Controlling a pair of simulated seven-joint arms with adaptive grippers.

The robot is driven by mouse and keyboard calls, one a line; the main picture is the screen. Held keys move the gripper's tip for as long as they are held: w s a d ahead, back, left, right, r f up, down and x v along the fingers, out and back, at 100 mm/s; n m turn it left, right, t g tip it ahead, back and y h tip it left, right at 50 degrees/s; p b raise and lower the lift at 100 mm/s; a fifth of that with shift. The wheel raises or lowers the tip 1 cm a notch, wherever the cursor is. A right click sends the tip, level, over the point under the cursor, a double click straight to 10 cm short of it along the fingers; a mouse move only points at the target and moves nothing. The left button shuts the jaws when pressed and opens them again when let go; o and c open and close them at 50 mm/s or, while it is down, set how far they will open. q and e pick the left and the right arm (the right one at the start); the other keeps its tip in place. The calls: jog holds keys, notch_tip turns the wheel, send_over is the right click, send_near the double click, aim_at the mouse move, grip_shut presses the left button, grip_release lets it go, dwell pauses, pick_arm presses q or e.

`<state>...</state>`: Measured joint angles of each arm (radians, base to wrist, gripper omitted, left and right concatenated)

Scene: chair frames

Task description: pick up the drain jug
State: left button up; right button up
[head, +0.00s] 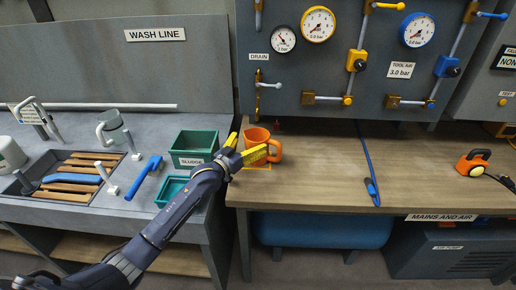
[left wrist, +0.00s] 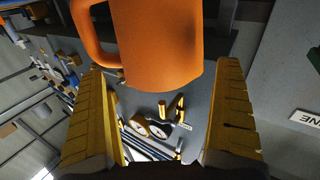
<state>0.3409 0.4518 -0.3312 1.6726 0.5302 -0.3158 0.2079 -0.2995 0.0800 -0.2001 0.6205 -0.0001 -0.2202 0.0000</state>
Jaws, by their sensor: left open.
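The drain jug (head: 256,138) is an orange jug with a handle. In the head view it stands upright on a small yellow-edged spot at the left end of the wooden bench, under the DRAIN label. My left gripper (head: 242,148) is open in front of the jug, with its yellow fingers partly hiding the jug. In the left wrist view the jug (left wrist: 155,45) and its handle fill the upper middle. It lies ahead of the gap between the yellow fingers of my left gripper (left wrist: 165,105), and I see no clear contact. My right gripper is not in view.
The wooden bench (head: 330,165) is mostly clear right of the jug, apart from a blue hose (head: 368,160) and an orange tool (head: 472,160). The green SLUDGE bin (head: 195,143) and a smaller teal tray (head: 172,190) stand to the left. The gauge panel (head: 350,85) rises behind.

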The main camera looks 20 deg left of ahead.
aim_at(258, 134)
pick_arm(q)
jog(key=shift+x, duration=2.65)
jog(key=shift+d+r, duration=0.1)
jog(key=c, duration=1.4)
